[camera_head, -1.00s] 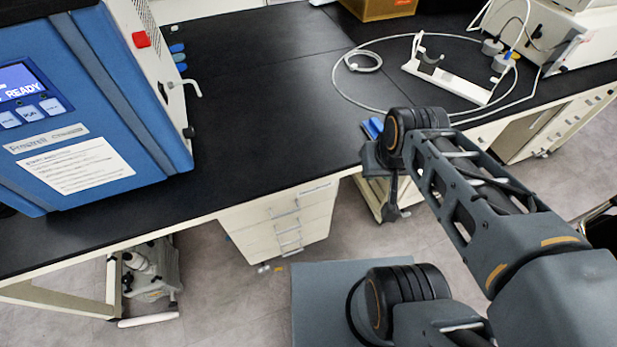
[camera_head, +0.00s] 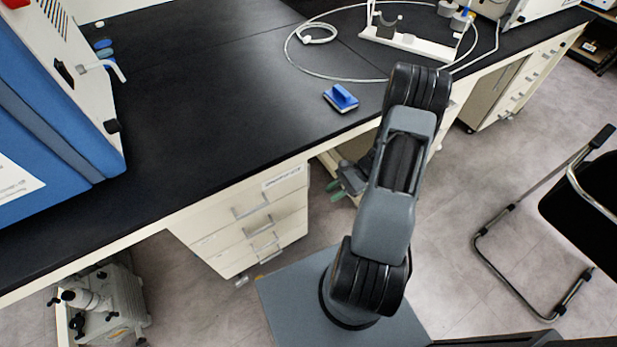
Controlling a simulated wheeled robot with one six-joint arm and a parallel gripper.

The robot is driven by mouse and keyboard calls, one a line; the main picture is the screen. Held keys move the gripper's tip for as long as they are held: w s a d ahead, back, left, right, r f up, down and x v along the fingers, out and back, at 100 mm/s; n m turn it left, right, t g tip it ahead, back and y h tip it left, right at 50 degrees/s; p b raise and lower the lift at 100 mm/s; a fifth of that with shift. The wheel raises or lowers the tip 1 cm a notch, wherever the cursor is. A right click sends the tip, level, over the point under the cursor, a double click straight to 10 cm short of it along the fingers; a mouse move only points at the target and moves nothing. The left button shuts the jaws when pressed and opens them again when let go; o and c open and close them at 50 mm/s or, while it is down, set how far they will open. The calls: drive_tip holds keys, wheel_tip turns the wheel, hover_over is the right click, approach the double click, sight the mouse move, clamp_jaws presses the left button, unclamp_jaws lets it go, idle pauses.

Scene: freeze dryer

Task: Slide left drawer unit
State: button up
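The left drawer unit (camera_head: 212,244) is a white cabinet under the black bench, left of my arm. Its stacked drawers have metal bar handles, and a label sits on its top front edge. The drawers look closed.
The black bench top (camera_head: 200,125) runs above the unit. A blue freeze dryer (camera_head: 60,130) stands at left. Another drawer unit (camera_head: 522,85) is at back right. A black chair (camera_head: 590,200) stands on the right.

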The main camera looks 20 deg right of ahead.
drive_tip(key=w+d+f+m+t+y+b, duration=0.2)
drive_tip(key=w+d+f+m+t, duration=0.1)
drive_tip(key=f+m+t, duration=0.55)
drive_tip(key=w+d+f+m+t+h, duration=0.2)
drive_tip(key=w+d+m+t, duration=0.1)
drive_tip(key=w+d+t, duration=0.2)
drive_tip(key=x, duration=1.3)
drive_tip(key=shift+a+b, duration=0.3)
drive_tip(key=shift+b, duration=0.15)
clamp_jaws()
